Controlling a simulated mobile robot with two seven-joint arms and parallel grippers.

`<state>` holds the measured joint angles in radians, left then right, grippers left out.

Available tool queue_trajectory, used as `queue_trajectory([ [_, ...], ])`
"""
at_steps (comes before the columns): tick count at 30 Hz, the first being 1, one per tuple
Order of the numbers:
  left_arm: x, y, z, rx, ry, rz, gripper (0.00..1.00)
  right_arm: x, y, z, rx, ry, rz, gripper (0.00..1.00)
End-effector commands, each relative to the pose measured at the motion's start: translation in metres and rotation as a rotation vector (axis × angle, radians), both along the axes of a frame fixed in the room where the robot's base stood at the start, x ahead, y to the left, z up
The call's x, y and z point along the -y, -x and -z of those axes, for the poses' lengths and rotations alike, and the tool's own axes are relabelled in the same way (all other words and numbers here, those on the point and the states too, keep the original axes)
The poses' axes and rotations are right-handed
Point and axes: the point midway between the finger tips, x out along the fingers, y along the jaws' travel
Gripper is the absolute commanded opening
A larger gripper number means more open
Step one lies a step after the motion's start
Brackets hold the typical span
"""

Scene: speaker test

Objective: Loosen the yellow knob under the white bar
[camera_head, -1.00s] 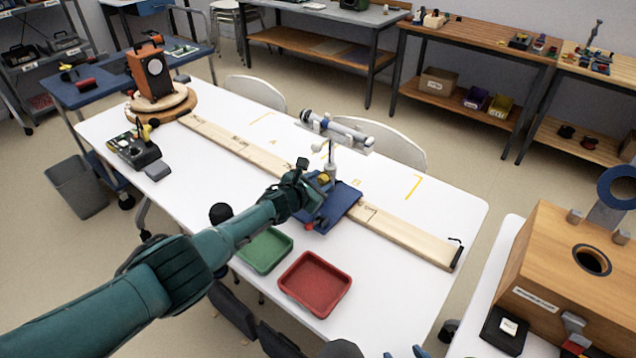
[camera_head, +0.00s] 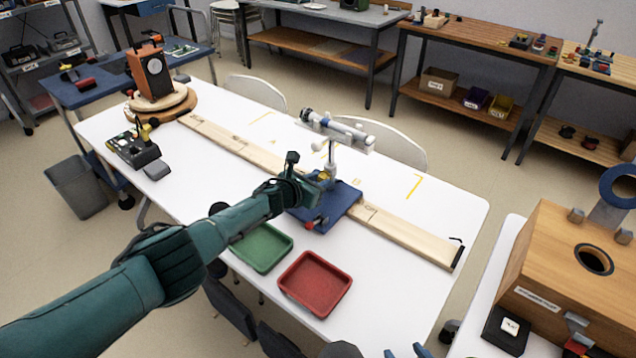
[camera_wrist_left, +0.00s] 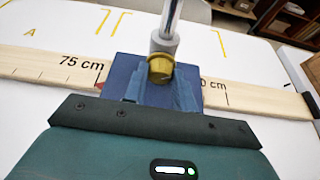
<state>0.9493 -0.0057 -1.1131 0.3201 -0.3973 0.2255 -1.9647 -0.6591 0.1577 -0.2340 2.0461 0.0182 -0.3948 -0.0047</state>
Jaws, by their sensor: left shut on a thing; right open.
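The white bar (camera_head: 345,134) lies across the top of a metal post on a blue base plate (camera_head: 343,205). In the left wrist view, the yellow knob (camera_wrist_left: 160,68) sits on the grey collar at the foot of the post. My left gripper (camera_head: 312,184) reaches in from the left, low beside the post. Its two blue fingers (camera_wrist_left: 158,88) are shut on the yellow knob, one on each side. In the head view the gripper and post largely cover the knob. My right gripper (camera_head: 404,352) shows only as open blue fingertips at the bottom edge, away from the stand.
A wooden rail (camera_head: 410,237) with printed distances runs along the white table under the base plate. A green tray (camera_head: 263,248) and a red tray (camera_head: 315,283) lie in front. An orange speaker (camera_head: 150,75) stands at the rail's far left end. A wooden box (camera_head: 560,265) is at right.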

Motion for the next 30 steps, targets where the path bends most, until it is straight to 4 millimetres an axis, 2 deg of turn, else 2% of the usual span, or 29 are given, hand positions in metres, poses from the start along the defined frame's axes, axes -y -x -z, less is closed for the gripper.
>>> queue_trajectory([
  [15, -0.003, -0.002, 0.003, -0.184, 0.275, 0.000, 0.04, -0.011, 0.001, 0.006, 0.037, -0.020, -0.030, 0.44],
  [30, -0.004, -0.002, 0.001, -0.222, 0.333, -0.001, 0.04, -0.014, 0.000, 0.003, 0.055, -0.023, -0.049, 0.44],
])
